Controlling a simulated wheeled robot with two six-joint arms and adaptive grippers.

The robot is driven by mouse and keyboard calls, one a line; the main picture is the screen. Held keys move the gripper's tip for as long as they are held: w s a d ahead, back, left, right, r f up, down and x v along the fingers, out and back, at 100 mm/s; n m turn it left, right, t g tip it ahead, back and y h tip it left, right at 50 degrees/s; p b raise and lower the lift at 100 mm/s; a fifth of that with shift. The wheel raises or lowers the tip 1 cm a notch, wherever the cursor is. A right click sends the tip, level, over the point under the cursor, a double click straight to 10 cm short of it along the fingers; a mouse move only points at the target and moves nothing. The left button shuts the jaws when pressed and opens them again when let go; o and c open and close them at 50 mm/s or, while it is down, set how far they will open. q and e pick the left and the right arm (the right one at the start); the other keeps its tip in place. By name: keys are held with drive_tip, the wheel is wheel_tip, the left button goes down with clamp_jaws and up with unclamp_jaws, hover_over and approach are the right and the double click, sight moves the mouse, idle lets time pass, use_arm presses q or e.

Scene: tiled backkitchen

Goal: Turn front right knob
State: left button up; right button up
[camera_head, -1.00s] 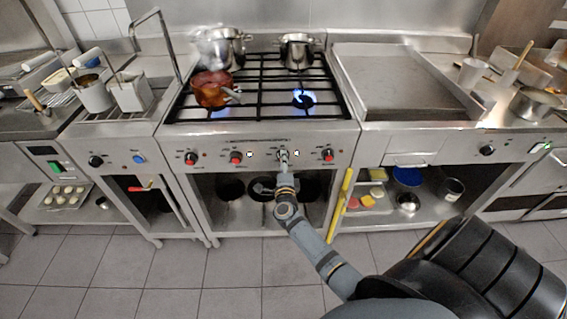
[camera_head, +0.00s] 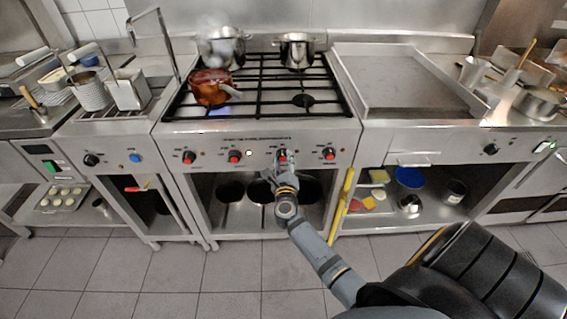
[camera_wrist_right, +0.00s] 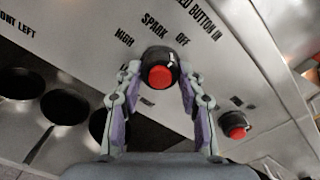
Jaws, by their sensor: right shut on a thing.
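The oven range (camera_head: 259,180) has a row of several knobs with red centres on its front panel. The third knob from the left (camera_head: 282,154) is between the fingers of my right gripper (camera_head: 284,165), which is shut on it. In the right wrist view this knob (camera_wrist_right: 160,72) sits between the fingertips, with its red cap facing me and "SPARK", "HIGH" and "OFF" printed around it. The rightmost knob (camera_head: 329,153) is free and also shows in the wrist view (camera_wrist_right: 235,125). The front right burner (camera_head: 303,100) shows no flame. My left gripper is not in view.
A reddish-brown pan (camera_head: 209,88) is on the front left burner, with blue flame under it. A steaming pot (camera_head: 223,47) and another pot (camera_head: 297,50) stand at the back. A yellow bar (camera_head: 345,195) stands right of the open lower shelf.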

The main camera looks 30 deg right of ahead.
drive_tip(key=shift+f+m, duration=0.1)
drive_tip(key=shift+m, duration=0.6)
drive_tip(key=o, duration=1.2)
drive_tip(key=v, duration=1.2)
drive_tip(key=shift+s, duration=0.1)
